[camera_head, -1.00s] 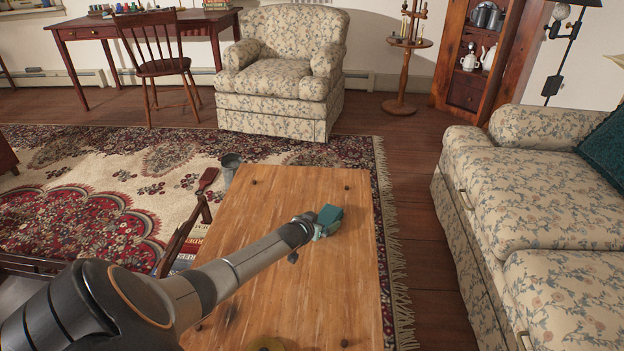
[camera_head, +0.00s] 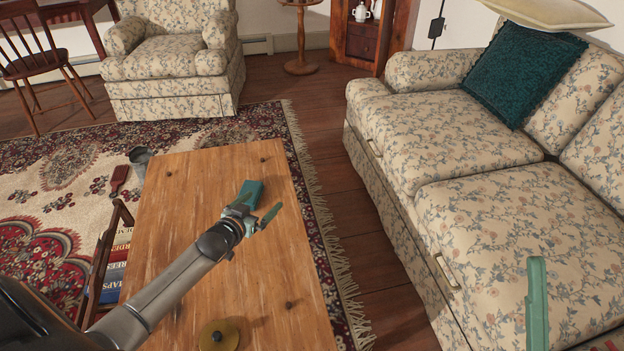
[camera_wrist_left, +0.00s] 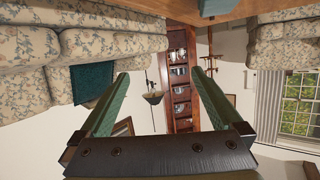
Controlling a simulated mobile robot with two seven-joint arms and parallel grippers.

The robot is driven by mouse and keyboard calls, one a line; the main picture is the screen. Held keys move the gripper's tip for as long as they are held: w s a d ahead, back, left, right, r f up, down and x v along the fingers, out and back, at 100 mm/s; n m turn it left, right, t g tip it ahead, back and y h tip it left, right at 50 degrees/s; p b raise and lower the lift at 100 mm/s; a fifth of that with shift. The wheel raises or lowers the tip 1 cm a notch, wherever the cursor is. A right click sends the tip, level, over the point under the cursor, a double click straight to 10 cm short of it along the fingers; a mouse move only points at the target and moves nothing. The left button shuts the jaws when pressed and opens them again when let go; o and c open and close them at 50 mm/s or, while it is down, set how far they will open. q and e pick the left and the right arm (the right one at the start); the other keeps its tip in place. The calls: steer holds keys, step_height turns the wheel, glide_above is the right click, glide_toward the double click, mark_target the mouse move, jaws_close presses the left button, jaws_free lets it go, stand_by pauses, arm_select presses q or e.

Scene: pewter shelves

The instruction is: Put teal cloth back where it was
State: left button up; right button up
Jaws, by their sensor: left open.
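A small folded teal cloth (camera_head: 252,190) lies on the wooden table, right of its middle. It also shows at the top edge of the left wrist view (camera_wrist_left: 219,7), on the wood. My left gripper (camera_head: 256,208) has green fingers and is right beside the cloth in the head view, on its near side. In the left wrist view its fingers (camera_wrist_left: 160,95) are spread with nothing between them. I cannot tell whether the gripper touches the cloth. A green finger of my right gripper (camera_head: 537,305) shows at the lower right, in front of the sofa; the rest is mostly cut off.
The wooden table (camera_head: 190,215) carries a round brass-coloured object (camera_head: 219,335) near its front; much of its top is bare. A floral sofa (camera_head: 450,130) with a dark teal cushion (camera_head: 524,72) stands right. Books (camera_head: 117,265) lie left of the table. A floral armchair (camera_head: 175,65) stands behind.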

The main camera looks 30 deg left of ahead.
arm_select(q)
steer(key=s+d+r+m+t+h, duration=0.2)
steer(key=s+d+r+m+h, duration=0.15)
steer(key=d+r, duration=0.6)
steer(key=s+d+r+m+t+h, duration=0.35)
steer(key=d+r, duration=0.45)
steer(key=d, duration=0.3)
steer(key=s+d+r+m+t+h, duration=0.1)
steer(key=s+d+r+m+h, duration=0.2)
steer(key=s+r, duration=0.4)
steer(key=s+d+r+m+t+h, duration=0.1)
steer(key=s+d+r+h, duration=0.3)
steer(key=r, duration=0.9)
steer(key=s+m+h, duration=0.1)
steer(key=s+h, duration=0.1)
steer(key=s, duration=0.2)
steer(key=shift+d+r+m+h, duration=0.2)
steer(key=shift+r+m+h, duration=0.1)
steer(key=shift+m, duration=0.1)
